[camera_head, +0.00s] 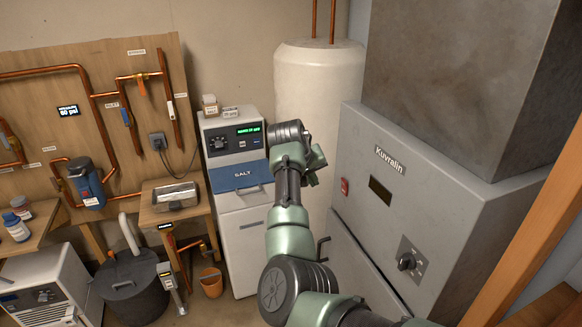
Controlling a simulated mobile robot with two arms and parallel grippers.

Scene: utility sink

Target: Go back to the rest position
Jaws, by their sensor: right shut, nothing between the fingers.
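My right arm rises from the bottom middle of the head camera view. Its right gripper (316,167) is at the arm's far end, small and partly hidden by my own wrist. It is shut with nothing held. My left arm and gripper are not in view.
A red switch (345,187) and a black knob (406,262) are on the furnace front. A white tank (318,85) stands behind. Copper pipes run over a wooden board (100,120). A small sink (175,197), a dark round bin (132,288) and an orange bucket (211,283) are left.

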